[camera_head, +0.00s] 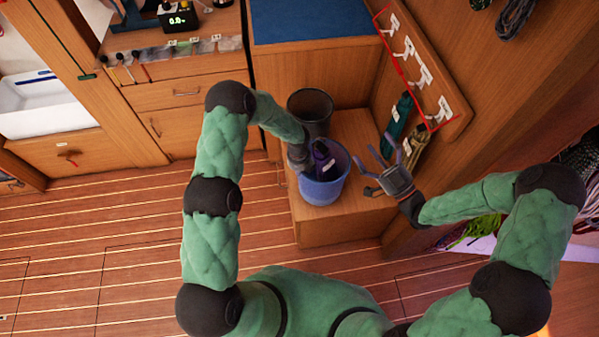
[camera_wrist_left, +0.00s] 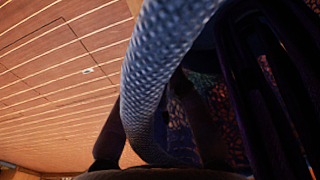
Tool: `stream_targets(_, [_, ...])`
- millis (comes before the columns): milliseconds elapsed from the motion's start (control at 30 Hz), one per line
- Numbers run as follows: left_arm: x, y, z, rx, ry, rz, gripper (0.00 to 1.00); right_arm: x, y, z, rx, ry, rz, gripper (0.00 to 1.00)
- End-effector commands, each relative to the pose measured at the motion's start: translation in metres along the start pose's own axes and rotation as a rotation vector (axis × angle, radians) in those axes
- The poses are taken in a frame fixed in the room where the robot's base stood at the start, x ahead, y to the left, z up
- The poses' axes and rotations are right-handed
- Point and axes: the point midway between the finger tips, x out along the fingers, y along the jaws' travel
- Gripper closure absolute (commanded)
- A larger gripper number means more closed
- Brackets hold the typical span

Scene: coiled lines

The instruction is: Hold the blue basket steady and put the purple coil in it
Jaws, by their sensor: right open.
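The blue basket (camera_head: 325,190) stands upright on a low wooden ledge; its woven rim (camera_wrist_left: 150,70) curves through the left wrist view. My left gripper (camera_head: 303,165) is at the basket's left rim, with one finger outside and one inside, shut on the rim. The purple coil (camera_head: 321,152), dark with a white label, is inside the basket, its top near the rim; dark strands of it (camera_wrist_left: 265,100) show in the left wrist view. My right gripper (camera_head: 377,168) is open and empty, to the right of the basket and apart from the coil.
A dark bin (camera_head: 310,108) stands right behind the basket. A red-edged hook board (camera_head: 415,70) is on the right wall, with a green coil (camera_head: 398,120) and an olive coil (camera_head: 416,145) hanging below it. The wooden floor (camera_head: 110,235) at left is clear.

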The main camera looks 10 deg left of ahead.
Motion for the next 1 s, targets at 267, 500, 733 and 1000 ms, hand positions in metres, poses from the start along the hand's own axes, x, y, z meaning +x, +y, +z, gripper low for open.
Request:
stream_targets(267, [0.000,0.000,0.000,0.000,0.000,0.000,0.64,0.000,0.000,0.000,0.000,0.000,0.000,0.00])
stream_targets(500, [-0.009,-0.001,0.001,0.000,-0.002,-0.001,0.64,0.000,0.000,0.000,0.000,0.000,0.000,0.00])
stream_targets(733, [-0.046,-0.001,0.001,0.001,-0.003,-0.002,0.64,0.000,0.000,0.000,0.000,0.000,0.000,0.00])
stream_targets(1000, [-0.096,-0.001,0.001,0.000,-0.003,-0.002,0.64,0.000,0.000,0.000,0.000,0.000,0.000,0.00])
